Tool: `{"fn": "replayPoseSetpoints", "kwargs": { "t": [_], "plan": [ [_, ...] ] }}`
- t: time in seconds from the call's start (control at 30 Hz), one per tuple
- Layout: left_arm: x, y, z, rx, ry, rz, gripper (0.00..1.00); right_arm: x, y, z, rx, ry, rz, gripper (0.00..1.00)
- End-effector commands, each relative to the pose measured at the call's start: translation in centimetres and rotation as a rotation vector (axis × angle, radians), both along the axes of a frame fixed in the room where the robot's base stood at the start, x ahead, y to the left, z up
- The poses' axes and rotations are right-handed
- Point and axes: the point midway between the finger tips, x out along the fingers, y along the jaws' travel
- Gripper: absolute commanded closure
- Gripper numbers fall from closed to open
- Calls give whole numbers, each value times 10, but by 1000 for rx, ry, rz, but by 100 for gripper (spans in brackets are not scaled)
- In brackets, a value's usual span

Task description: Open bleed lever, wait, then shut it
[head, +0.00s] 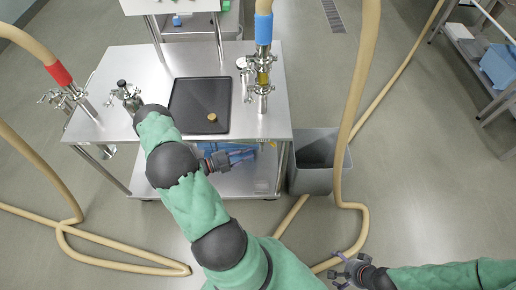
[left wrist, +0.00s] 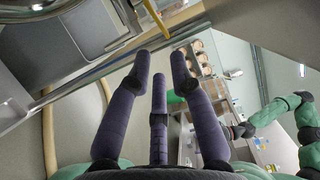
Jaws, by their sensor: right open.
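A steel pipe fitting with a clear sight section (head: 262,78) stands at the right side of the steel table, under a hose with a blue collar (head: 263,30). Small handles show on it, but I cannot tell which is the bleed lever. Another small steel fitting (head: 127,97) stands at the table's left. My left gripper (head: 242,155) is at the table's front edge, below and left of the sight-section fitting and apart from it. Its purple fingers (left wrist: 160,70) are spread with nothing between them in the left wrist view. My right gripper (head: 345,271) is open and empty over the floor.
A black tray (head: 190,120) with a small round tan piece (head: 212,117) lies on the table (head: 275,122). A grey bin (head: 312,178) stands right of the table. Tan hoses (head: 345,130) hang and cross the floor. A red-collared hose (head: 58,73) is at left.

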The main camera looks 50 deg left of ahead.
Motion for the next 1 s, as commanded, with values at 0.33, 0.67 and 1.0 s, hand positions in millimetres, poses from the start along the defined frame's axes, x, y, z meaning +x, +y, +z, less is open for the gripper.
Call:
{"fn": "replayPoseSetpoints", "kwargs": {
  "t": [0.33, 0.67, 1.0],
  "plan": [
    [-29, 11, 0, -1, 2, -1, 78, 0, 0, 0, 0, 0, 0, 0],
    [-28, 9, -1, 2, 2, -7, 64, 0, 0, 0, 0, 0, 0, 0],
    [-10, -134, -43, 337, 34, -534, 64, 0, 0, 0, 0, 0, 0, 0]
  ]
}}
